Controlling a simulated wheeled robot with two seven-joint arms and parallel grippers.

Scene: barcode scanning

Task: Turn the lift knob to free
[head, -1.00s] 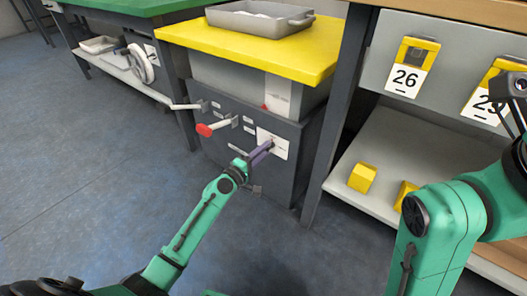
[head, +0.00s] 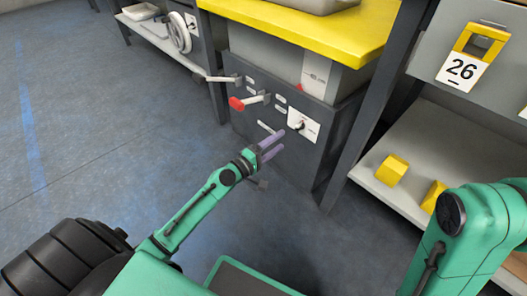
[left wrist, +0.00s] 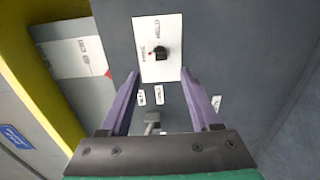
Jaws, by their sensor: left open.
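The lift knob (head: 299,126) is a small black knob on a white plate (head: 311,121) on the dark front of the yellow-topped lift. In the left wrist view the knob (left wrist: 161,54) shows above and between the fingertips, with small lettering above it and to its left. A small reddish mark shows at its left side; its exact setting is hard to read. My left gripper (head: 274,146) is open and empty, with purple fingers pointing at the panel, apart from the knob. My right arm shows at the right, but its gripper is out of view.
A red-ended crank handle (head: 245,102) and a grey lever (head: 217,78) stick out of the panel, left of the plate. A yellow top (head: 330,35) overhangs. A shelf with yellow blocks (head: 391,169) stands at the right. The floor at left is clear.

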